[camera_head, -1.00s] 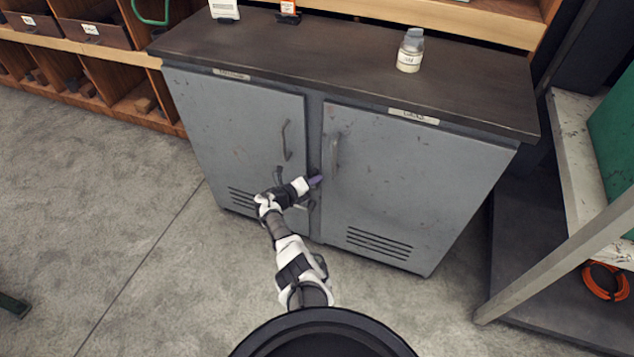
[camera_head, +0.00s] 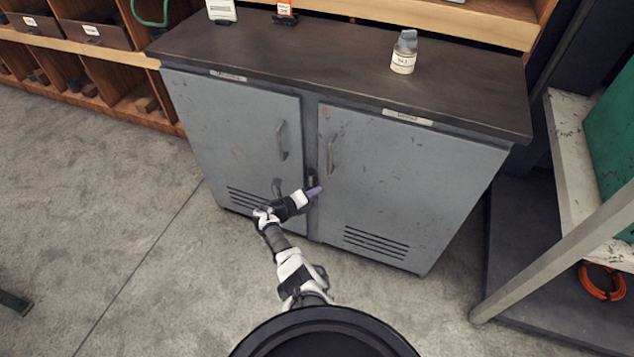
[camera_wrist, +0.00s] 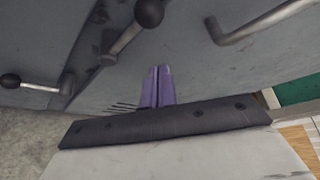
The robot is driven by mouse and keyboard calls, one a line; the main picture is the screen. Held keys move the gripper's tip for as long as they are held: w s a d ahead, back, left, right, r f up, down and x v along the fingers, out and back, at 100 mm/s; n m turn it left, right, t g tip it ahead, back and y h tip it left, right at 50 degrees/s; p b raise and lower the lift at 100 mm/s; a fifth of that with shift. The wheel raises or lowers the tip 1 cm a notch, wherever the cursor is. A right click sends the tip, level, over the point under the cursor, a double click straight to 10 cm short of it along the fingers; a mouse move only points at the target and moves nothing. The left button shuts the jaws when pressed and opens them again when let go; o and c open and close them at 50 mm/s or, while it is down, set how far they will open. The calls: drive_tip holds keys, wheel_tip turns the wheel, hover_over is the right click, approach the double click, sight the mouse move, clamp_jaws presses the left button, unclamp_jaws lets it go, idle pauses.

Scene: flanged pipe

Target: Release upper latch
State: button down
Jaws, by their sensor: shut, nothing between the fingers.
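The upper latch is a dark lever with a round black knob (camera_wrist: 148,12) on the seam between the two grey cabinet doors. In the head view the upper latch (camera_head: 311,177) shows just above my fingertips. My gripper (camera_head: 314,191) has purple fingers, shut and empty, in front of the right door close to the seam. In the wrist view my gripper (camera_wrist: 158,72) is below and right of the upper latch, with a visible gap to the knob. A second, lower latch (camera_wrist: 40,87) shows at the left of the wrist view; my arm hides it in the head view.
The left door handle (camera_head: 282,140) and right door handle (camera_head: 331,153) flank the seam. The right handle also shows in the wrist view (camera_wrist: 262,22). A small jar (camera_head: 404,55) stands on the cabinet top (camera_head: 300,55). A metal frame (camera_head: 555,255) stands at right.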

drive_tip(key=v, duration=0.7)
drive_tip(key=shift+r+p, duration=0.2)
drive_tip(key=shift+p, duration=0.25)
drive_tip(key=shift+s+a, duration=0.1)
drive_tip(key=shift+a, duration=0.05)
